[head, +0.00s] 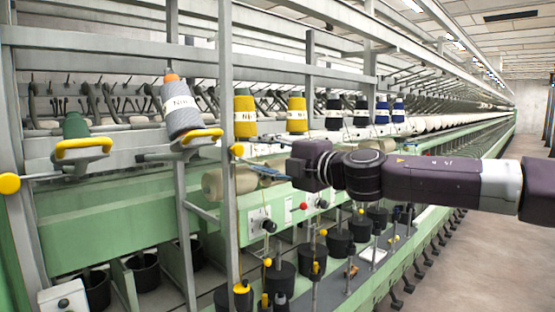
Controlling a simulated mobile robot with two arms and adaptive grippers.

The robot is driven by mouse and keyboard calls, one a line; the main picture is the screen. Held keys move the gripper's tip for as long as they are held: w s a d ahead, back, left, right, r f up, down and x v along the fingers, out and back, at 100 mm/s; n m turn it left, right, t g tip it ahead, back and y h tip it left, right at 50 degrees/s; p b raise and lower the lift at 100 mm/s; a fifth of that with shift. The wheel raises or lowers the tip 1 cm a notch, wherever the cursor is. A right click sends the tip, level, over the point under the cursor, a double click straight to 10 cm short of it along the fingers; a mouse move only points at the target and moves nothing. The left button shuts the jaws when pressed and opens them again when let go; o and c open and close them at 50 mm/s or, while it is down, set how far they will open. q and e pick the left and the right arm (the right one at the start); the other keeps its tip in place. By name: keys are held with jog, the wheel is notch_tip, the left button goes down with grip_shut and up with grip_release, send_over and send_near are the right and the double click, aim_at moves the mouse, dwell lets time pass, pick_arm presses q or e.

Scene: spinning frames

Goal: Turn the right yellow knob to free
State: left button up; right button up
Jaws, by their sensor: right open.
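A small yellow knob (238,150) sits at the front of the frame by a grey upright post, right of the picture's left third. Another round yellow knob (9,184) is at the far left edge. My right arm comes in from the right, and my right gripper (291,168) is at its dark end, to the right of the nearer-to-centre knob and apart from it in the picture. The gripper is open; its fingers are small and partly hidden by the dark wrist. I see nothing held in it. My left gripper is not in view.
Yellow curved handles (83,145) (197,138) stick out near a grey cone (182,108) and a green cone (75,128). Yellow cones (245,116) and dark ones stand behind. Grey posts (228,200) stand close to the knob. Free floor (480,250) lies at right.

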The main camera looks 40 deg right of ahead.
jog(key=shift+s+d, duration=0.2)
jog(key=shift+s, duration=2.4)
